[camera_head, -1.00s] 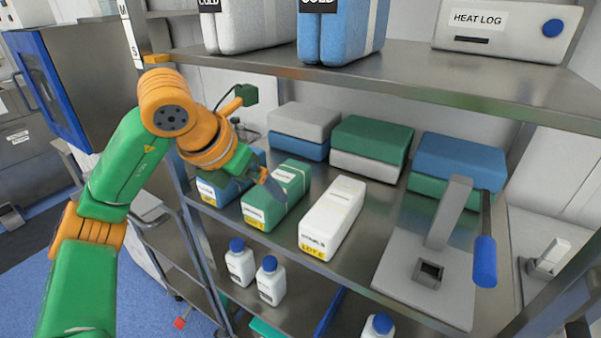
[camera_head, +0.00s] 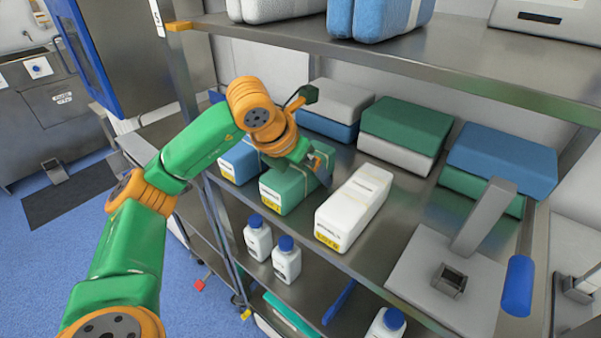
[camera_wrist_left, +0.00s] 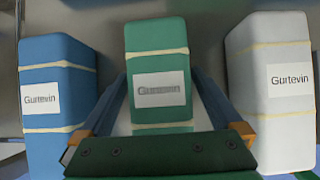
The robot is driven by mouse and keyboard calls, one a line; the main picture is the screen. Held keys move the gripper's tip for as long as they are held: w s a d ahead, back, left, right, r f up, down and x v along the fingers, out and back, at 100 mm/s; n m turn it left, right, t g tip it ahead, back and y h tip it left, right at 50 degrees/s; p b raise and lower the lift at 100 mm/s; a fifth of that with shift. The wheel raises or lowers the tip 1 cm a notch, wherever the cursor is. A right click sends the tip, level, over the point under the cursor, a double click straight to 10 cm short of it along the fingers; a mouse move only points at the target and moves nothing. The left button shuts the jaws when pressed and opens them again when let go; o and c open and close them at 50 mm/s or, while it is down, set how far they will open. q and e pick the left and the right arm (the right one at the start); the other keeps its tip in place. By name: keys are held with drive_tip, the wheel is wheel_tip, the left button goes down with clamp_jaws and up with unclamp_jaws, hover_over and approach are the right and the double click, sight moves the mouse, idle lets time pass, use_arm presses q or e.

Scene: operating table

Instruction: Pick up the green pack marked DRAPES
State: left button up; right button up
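A green pack (camera_head: 283,192) with pale bands and a yellow tag lies on the middle shelf, between a blue pack (camera_head: 240,161) and a white pack (camera_head: 354,205). No word DRAPES can be read on it. My left gripper (camera_head: 310,168) is over the green pack's top in the head view. In the left wrist view, the open fingers of the left gripper (camera_wrist_left: 157,82) stand on either side of the green pack (camera_wrist_left: 156,60). They look close to its sides; contact cannot be told. The pack's white label is blurred. My right gripper is not in view.
Stacked packs, including a larger green one (camera_head: 408,124), stand behind on the same shelf (camera_head: 375,255). A grey device with a blue handle (camera_head: 517,285) is at right. An upper shelf (camera_head: 400,62) overhangs. White bottles (camera_head: 287,262) stand below.

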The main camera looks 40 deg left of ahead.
use_arm(q)
drive_tip(key=c, duration=1.5)
